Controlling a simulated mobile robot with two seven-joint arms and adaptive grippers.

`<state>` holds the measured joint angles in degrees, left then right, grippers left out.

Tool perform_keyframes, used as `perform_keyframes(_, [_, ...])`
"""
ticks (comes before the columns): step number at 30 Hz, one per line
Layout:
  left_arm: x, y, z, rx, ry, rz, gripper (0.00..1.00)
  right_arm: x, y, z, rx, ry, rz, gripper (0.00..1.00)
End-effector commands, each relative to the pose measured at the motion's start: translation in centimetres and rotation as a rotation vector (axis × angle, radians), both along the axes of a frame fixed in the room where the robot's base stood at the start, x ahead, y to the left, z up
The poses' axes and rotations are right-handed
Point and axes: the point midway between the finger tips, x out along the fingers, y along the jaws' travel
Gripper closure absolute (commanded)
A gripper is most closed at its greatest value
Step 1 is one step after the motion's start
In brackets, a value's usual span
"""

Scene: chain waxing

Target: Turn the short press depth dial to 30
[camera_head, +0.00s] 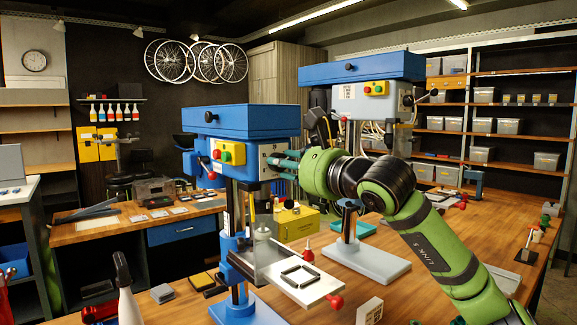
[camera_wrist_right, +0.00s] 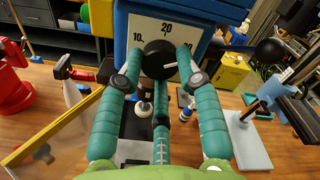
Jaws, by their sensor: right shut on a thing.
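The nearer, shorter blue drill press (camera_head: 240,122) stands at the centre of the bench. My right gripper (camera_head: 280,166) reaches in from the right to the right side of its head. In the right wrist view the depth dial (camera_wrist_right: 158,58) is a round black knob with a white pointer mark, on a white scale plate (camera_wrist_right: 140,30) reading 10 and 20. The mark points to the right, toward a number partly hidden by a finger. The teal fingers of my right gripper (camera_wrist_right: 160,66) are shut around the dial. My left gripper is not in view.
A second, taller blue press (camera_head: 362,68) stands behind on the right. Below the near press is a metal table plate (camera_head: 300,278) with a red knob. A yellow box (camera_head: 297,222) sits behind it. A white bottle (camera_head: 129,306) stands at front left.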

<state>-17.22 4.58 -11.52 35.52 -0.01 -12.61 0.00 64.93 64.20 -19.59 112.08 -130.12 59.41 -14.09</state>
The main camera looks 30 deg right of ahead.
Motion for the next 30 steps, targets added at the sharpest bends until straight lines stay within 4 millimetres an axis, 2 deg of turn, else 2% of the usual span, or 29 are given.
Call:
perform_keyframes(1, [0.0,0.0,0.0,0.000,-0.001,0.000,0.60,-0.2,-0.1,0.6,-0.005,-0.017,-0.002,0.97])
perform_keyframes(13, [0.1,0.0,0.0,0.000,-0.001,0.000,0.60,-0.2,-0.1,0.7,-0.011,-0.019,-0.002,0.97])
perform_keyframes(14, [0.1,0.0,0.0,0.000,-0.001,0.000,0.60,-0.2,-0.1,0.7,-0.010,-0.019,-0.002,0.60])
perform_keyframes(15, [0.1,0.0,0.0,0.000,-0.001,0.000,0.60,-0.2,-0.1,0.7,-0.010,-0.019,-0.002,0.44])
perform_keyframes(16, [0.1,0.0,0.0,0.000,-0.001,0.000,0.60,-0.2,-0.1,0.6,-0.010,-0.018,-0.002,0.41])
perform_keyframes(26, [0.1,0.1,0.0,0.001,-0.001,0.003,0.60,-0.2,-0.1,0.2,-0.010,-0.007,-0.001,0.41])
perform_keyframes(30, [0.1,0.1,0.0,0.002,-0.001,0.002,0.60,-1.2,-0.2,0.2,-0.012,-0.007,-0.003,0.41])
